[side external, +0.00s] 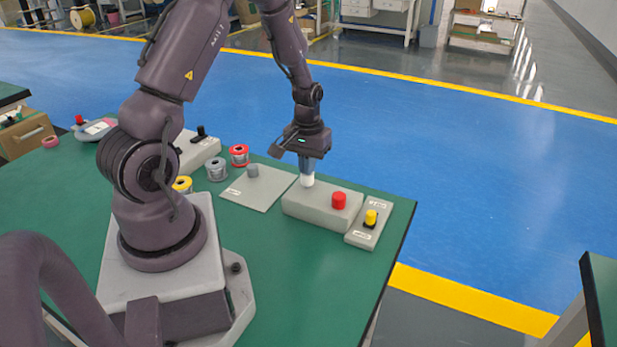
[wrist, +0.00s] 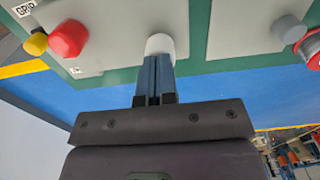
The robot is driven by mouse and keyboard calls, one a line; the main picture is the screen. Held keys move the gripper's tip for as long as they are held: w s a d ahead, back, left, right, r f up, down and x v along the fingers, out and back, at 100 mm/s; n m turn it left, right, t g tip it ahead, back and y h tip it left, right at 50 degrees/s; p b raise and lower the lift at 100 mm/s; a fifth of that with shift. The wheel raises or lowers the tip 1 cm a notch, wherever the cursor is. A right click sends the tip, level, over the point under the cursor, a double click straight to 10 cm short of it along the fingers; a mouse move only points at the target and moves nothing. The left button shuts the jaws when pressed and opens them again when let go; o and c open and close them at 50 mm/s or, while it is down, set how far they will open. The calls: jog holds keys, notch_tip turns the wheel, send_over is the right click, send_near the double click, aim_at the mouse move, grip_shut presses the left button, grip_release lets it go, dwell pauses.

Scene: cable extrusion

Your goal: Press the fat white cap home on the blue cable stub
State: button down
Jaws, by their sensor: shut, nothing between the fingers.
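The fat white cap (side external: 308,181) stands upright at the left end of a grey block (side external: 315,207). It also shows in the wrist view (wrist: 160,43), at the tips of my fingers. My gripper (side external: 307,171) points down right above the cap, its fingers shut together with nothing between them. In the wrist view the closed blue-grey fingers (wrist: 157,60) meet the cap's near edge; the tips look to be touching it or just above it. I see no blue cable stub; whatever is under the cap is hidden, so I cannot tell how deep it sits.
A red cap (side external: 339,200) stands on the same block to the right. A yellow knob (side external: 371,217) sits on a small plate beyond it. A grey cylinder (side external: 252,170) stands on a flat grey plate (side external: 262,192) to the left, near red (side external: 239,155) and grey (side external: 217,170) spools.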

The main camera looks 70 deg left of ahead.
aim_at(302, 193)
jog(key=shift+f, duration=0.45)
dwell(0.3)
jog(key=shift+r, duration=0.15)
jog(key=shift+r, duration=3.4)
jog(key=s+d+r+m+t, duration=0.2)
jog(key=s+d+r+m, duration=0.2)
jog(key=d+r, duration=0.6)
jog(key=s+d+r+m+t, duration=0.3)
jog(key=s+d+r+m, duration=0.2)
jog(key=d+r, duration=0.5)
jog(key=shift+s+d+t, duration=0.3)
jog(key=shift+s+d, duration=0.1)
jog(key=shift+d, duration=0.4)
